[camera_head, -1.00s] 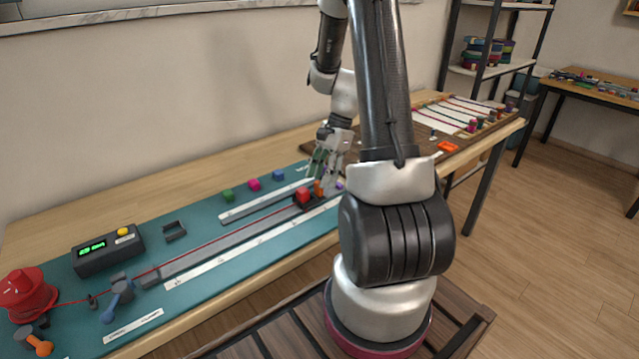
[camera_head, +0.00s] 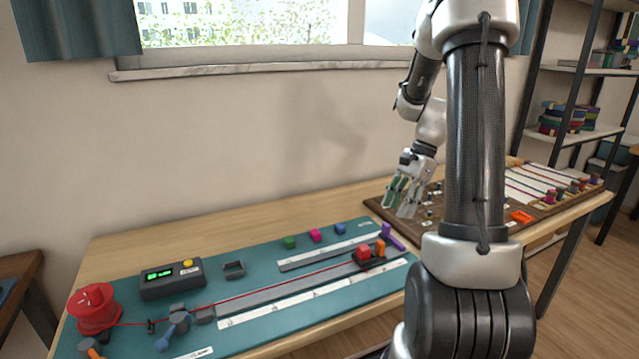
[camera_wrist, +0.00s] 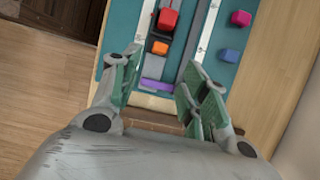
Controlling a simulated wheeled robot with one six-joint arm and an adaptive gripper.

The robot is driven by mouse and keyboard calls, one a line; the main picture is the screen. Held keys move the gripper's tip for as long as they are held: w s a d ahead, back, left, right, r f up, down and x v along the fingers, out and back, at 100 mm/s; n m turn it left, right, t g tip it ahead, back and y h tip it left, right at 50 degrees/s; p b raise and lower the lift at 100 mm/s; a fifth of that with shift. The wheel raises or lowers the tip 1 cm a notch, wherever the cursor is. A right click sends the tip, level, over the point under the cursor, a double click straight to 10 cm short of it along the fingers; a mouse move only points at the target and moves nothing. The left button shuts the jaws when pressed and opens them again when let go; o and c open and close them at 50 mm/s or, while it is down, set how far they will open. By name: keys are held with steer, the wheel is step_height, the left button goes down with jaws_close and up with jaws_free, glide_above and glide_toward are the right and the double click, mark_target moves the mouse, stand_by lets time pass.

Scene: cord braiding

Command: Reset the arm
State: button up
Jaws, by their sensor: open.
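My gripper (camera_head: 402,196) is open and empty, held above the workbench near the right end of the teal mat (camera_head: 255,255). Its two green-padded fingers also show spread apart in the wrist view (camera_wrist: 155,88). Beyond them in that view lie a purple bar (camera_wrist: 157,86), an orange block (camera_wrist: 159,47) and a red block (camera_wrist: 168,20), with no finger touching them. My arm stands in front of the right part of the bench and hides some of it.
A red cord spool (camera_head: 94,308) and a black box with a green display (camera_head: 171,279) are at the left. Small green (camera_head: 290,242), magenta (camera_head: 315,235) and blue (camera_head: 340,228) blocks line the mat's back. A brown board (camera_head: 378,208) lies at the right. The wall stands behind.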

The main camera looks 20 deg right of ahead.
steer(key=s+a+r+n+t+h, duration=0.4)
steer(key=s+a+r+n, duration=0.8)
steer(key=s+n, duration=0.5)
steer(key=shift+a+r+n+t, duration=0.3)
steer(key=shift+r, duration=1.05)
